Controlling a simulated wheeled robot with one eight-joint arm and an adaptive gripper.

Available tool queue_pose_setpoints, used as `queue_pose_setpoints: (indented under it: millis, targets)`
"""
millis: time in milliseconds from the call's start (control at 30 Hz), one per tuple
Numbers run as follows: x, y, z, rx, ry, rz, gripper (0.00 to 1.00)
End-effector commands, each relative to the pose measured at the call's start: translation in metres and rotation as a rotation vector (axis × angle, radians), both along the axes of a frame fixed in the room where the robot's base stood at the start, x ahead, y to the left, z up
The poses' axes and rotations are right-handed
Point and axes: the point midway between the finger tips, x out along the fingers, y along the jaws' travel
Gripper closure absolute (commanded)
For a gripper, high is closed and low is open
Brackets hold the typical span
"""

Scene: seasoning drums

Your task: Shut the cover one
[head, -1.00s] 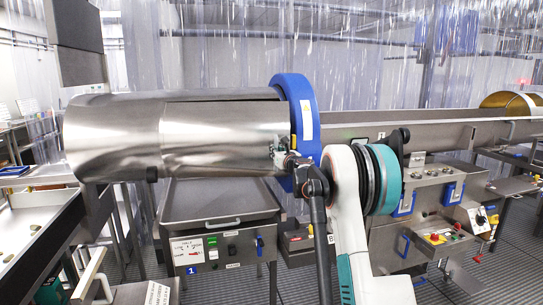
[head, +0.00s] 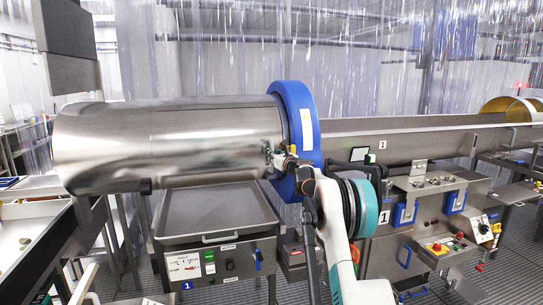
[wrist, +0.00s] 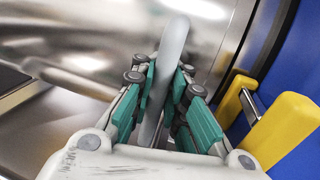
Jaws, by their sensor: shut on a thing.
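The seasoning drum marked 1 is a long shiny metal cylinder lying level, with its curved metal cover (head: 215,140) facing me in the head view. A thick blue ring (head: 298,105) circles its right end. My gripper (head: 276,158) is at the cover's lower right, close to the blue ring, and small in that view. In the wrist view my gripper (wrist: 163,88) has its green fingers shut on a grey curved handle (wrist: 174,45) in front of the shiny metal. I cannot tell how far the cover stands from its shut position.
A yellow clamp (wrist: 275,130) sits beside the blue ring, close to my fingers on the right. Below the drum stands a metal tray cabinet (head: 215,212) with a control panel. A long trough (head: 400,135) and a control stand (head: 425,215) are to the right.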

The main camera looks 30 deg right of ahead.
Motion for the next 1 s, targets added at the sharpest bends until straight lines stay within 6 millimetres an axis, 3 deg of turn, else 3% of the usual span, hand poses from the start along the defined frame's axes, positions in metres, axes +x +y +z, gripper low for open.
queue_pose_setpoints:
  millis: [167, 200, 300, 733, 1000]
  targets:
    - [-0.001, -0.004, 0.001, 0.0, 0.0, -0.007, 1.0]
    - [-0.001, -0.004, 0.001, 0.0, 0.0, -0.007, 0.83]
    - [-0.001, -0.003, 0.001, 0.0, 0.0, -0.006, 0.66]
    - [-0.006, -0.001, 0.001, 0.0, 0.0, -0.002, 0.66]
    - [-0.045, 0.003, 0.001, 0.0, 0.0, -0.003, 0.66]
